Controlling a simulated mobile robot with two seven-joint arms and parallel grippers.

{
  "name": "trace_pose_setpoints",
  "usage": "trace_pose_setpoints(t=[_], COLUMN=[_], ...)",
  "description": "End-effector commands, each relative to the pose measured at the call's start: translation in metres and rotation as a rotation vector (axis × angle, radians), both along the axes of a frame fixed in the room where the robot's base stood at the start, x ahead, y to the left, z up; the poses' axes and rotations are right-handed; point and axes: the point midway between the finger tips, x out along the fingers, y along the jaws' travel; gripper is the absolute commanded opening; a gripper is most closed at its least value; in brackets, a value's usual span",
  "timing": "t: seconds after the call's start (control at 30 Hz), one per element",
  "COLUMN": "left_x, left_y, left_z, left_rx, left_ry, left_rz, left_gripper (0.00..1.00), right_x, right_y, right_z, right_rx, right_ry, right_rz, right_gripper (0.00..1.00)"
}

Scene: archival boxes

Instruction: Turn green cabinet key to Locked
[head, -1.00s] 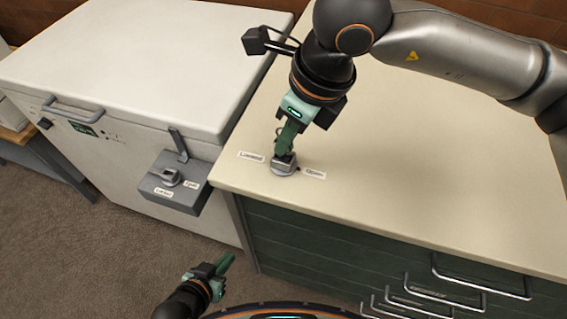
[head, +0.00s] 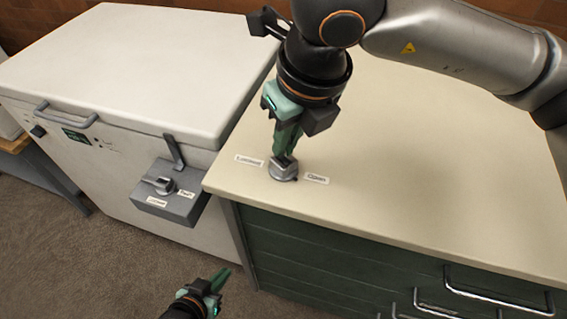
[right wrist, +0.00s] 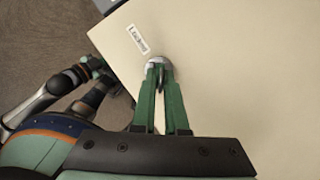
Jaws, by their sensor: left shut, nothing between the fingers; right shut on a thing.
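The green cabinet (head: 330,255) has a cream top, and its key (head: 284,163) sits in a round silver lock near the top's front left corner. A Locked label (head: 249,160) lies to the left of the lock and an Open label (head: 317,179) to its right. My right gripper (head: 283,153) points down and is shut on the key. In the right wrist view the fingers (right wrist: 160,75) meet at the silver lock and hide most of the key, with the Locked label (right wrist: 133,39) beside it. My left gripper (head: 222,280) is shut and empty, low over the floor.
A white chest freezer (head: 130,60) stands to the left. A grey lock box (head: 170,193) on its front has its own knob and labels. The cabinet's drawers have metal handles (head: 498,290). The cream top is clear to the right.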

Motion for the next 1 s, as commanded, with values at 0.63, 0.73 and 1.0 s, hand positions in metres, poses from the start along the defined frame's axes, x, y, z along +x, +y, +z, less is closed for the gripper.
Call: trace_pose_setpoints(t=[0.63,0.73,1.0], left_x=[0.001,0.002,0.003], left_y=[-0.002,-0.002,-0.002], left_z=[-0.041,-0.042,-0.042], left_rx=[-0.005,-0.005,-0.005], left_ry=[-0.001,-0.004,-0.006], left_rz=[0.001,0.002,0.001], left_gripper=[0.0,0.0,0.0], right_x=[-0.001,-0.001,-0.001], right_y=[0.003,0.003,0.003], right_z=[-0.002,-0.001,-0.002], right_rx=[-0.002,0.0,-0.001], right_ry=[-0.003,-0.003,-0.003], right_rz=[-0.507,-0.537,-0.544], right_gripper=[0.0,0.0,0.0])
